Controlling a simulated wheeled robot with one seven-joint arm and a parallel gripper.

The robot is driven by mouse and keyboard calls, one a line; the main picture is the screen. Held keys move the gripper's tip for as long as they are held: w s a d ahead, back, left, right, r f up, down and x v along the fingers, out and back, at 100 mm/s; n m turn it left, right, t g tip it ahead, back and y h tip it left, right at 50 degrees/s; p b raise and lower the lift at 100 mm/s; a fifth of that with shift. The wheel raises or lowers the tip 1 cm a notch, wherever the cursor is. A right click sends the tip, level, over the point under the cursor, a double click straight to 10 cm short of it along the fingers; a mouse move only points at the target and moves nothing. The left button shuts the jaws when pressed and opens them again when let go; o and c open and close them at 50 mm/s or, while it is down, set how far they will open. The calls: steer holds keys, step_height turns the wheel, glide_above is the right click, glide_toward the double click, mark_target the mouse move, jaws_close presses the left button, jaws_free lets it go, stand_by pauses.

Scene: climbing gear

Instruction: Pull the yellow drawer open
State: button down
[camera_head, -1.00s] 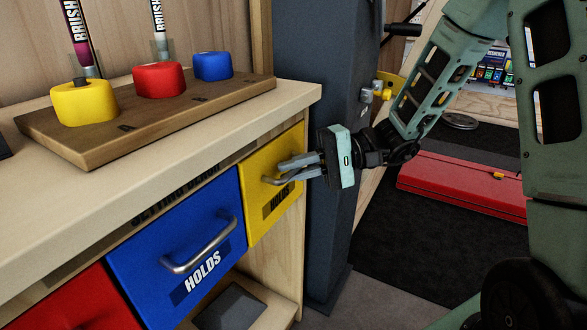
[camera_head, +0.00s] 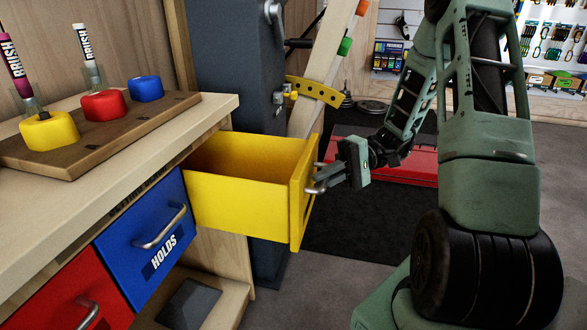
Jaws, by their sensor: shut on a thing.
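The yellow drawer (camera_head: 240,205) stands pulled well out of the wooden bench. Its left side wall and part of its inside show, and the part of the inside that I see looks empty. My gripper (camera_head: 318,184) is at the drawer's front, shut on its metal handle (camera_head: 312,190). The fingers partly cover the handle. The drawer's front face is seen nearly edge-on.
The blue drawer (camera_head: 145,240) and red drawer (camera_head: 75,300) beside it are shut. The benchtop (camera_head: 215,112) carries a wooden block with yellow, red and blue holds and brushes. A red mat (camera_head: 400,165) lies behind my gripper. Grey floor is open at right.

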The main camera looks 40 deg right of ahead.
steer(key=shift+s+d+p, duration=0.3)
steer(key=shift+s+d, duration=0.55)
steer(key=shift+s, duration=0.25)
steer(key=shift+s+d+p, duration=0.3)
steer(key=shift+s+d, duration=0.5)
steer(key=shift+s, duration=0.3)
steer(key=c, duration=1.8)
jaws_free()
steer(key=shift+o, duration=0.2)
steer(key=p+v, duration=0.2)
steer(key=v, duration=1.5)
steer(key=shift+d+p, duration=0.2)
steer(key=shift+p, duration=0.15)
steer(key=shift+s+f, duration=0.1)
